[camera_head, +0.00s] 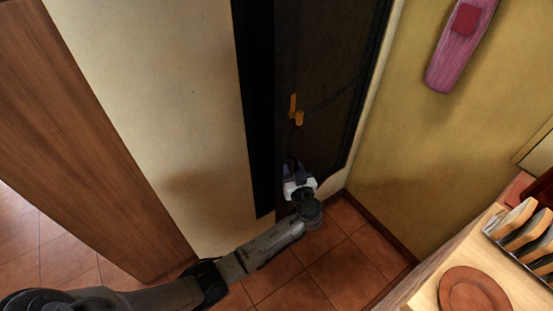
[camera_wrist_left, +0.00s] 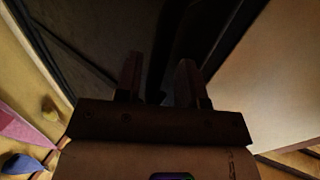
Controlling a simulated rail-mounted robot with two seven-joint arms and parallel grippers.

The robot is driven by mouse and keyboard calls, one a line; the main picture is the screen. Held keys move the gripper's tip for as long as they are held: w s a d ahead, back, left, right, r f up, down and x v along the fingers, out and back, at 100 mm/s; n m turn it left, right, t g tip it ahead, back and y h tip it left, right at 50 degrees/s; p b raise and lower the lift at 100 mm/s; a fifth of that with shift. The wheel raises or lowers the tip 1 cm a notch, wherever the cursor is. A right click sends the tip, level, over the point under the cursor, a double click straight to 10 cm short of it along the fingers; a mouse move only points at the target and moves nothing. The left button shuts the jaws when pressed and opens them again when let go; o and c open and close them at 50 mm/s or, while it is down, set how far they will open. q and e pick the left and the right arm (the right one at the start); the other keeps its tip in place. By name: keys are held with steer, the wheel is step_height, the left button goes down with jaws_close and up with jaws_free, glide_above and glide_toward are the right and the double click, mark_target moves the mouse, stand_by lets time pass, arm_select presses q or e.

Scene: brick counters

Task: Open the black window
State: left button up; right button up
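The black window (camera_head: 330,75) is a tall dark panel in the cream wall, with a small orange-brown handle (camera_head: 296,112) near its left side. A wide black strip (camera_head: 254,100) runs along its left. My left gripper (camera_head: 291,163) is at the lower part of the panel, below the handle. In the left wrist view its two fingers (camera_wrist_left: 159,82) stand apart, pointing at the dark window (camera_wrist_left: 100,35). Nothing clear is held between them. Whether they touch the panel is too dark to tell. My right gripper is out of view.
A brown wooden panel (camera_head: 85,130) stands at the left. A yellow wall (camera_head: 430,140) with a pink hanging object (camera_head: 459,45) is at the right. A counter with a round brown plate (camera_head: 474,291) and a rack (camera_head: 520,232) is at lower right. The tiled floor (camera_head: 335,262) looks clear.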

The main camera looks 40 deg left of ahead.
arm_select(q)
steer(key=a+p, duration=0.1)
steer(key=a, duration=0.1)
steer(key=shift+a+r+m+t, duration=0.1)
steer(key=shift+a+m+t, duration=0.2)
steer(key=shift+t, duration=0.1)
steer(key=shift+a+h, duration=0.3)
steer(key=shift+a, duration=0.1)
